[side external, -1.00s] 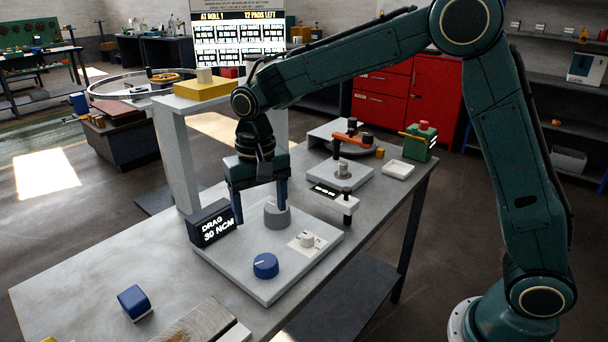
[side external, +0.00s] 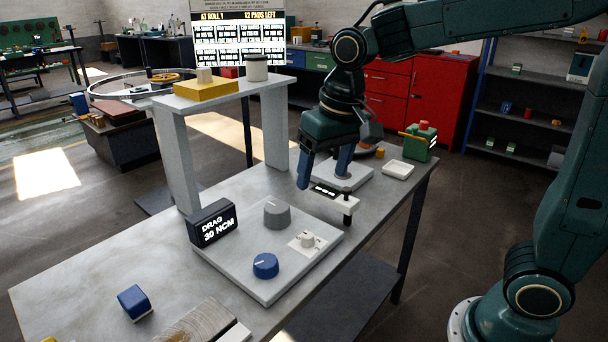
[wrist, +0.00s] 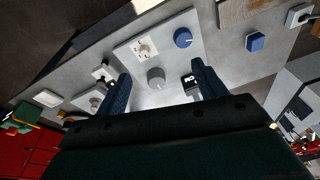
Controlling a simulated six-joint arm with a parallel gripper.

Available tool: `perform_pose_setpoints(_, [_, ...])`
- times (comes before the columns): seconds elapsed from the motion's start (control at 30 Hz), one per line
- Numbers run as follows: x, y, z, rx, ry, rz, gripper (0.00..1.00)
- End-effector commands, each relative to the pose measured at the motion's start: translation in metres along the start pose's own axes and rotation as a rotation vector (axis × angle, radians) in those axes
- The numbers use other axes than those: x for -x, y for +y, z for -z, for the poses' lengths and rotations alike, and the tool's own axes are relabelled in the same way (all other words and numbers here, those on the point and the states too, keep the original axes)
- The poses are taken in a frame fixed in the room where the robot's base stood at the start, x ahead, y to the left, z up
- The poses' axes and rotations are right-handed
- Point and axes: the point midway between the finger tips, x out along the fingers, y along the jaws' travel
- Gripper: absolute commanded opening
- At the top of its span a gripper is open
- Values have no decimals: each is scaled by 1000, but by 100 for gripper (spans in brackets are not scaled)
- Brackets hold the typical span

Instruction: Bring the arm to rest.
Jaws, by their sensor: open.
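My gripper (side external: 322,170) is open, with its blue fingers apart and nothing visible between them. In the side view it hangs above the bench (side external: 90,262), over the area of the small plate with the white-and-black part (side external: 345,205). The grey knob (side external: 277,214) stands on the light grey panel (side external: 225,262), to the left of my gripper and apart from it. In the wrist view (wrist: 158,85) the fingers frame the view of the grey knob (wrist: 156,77) beyond them. The orange-armed device is mostly hidden behind my gripper.
The panel also carries a blue knob (side external: 265,265) and a white switch (side external: 307,240). A black display (side external: 212,223) reads DRAG 30 NCM. A green box (side external: 420,141) stands at the bench's far end.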

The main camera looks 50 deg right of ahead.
Motion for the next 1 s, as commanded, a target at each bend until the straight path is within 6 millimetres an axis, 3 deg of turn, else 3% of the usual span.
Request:
perform_pose_setpoints(0.2, [24, 24, -35, 49, 73, 15, 70])
perform_pose_setpoints(0.43, [38, 46, -73, 102, 145, 20, 70])
perform_pose_setpoints(0.8, [41, 74, -131, 185, 258, 12, 70])
perform_pose_setpoints(1.0, [38, 81, -147, 210, 290, 5, 70])
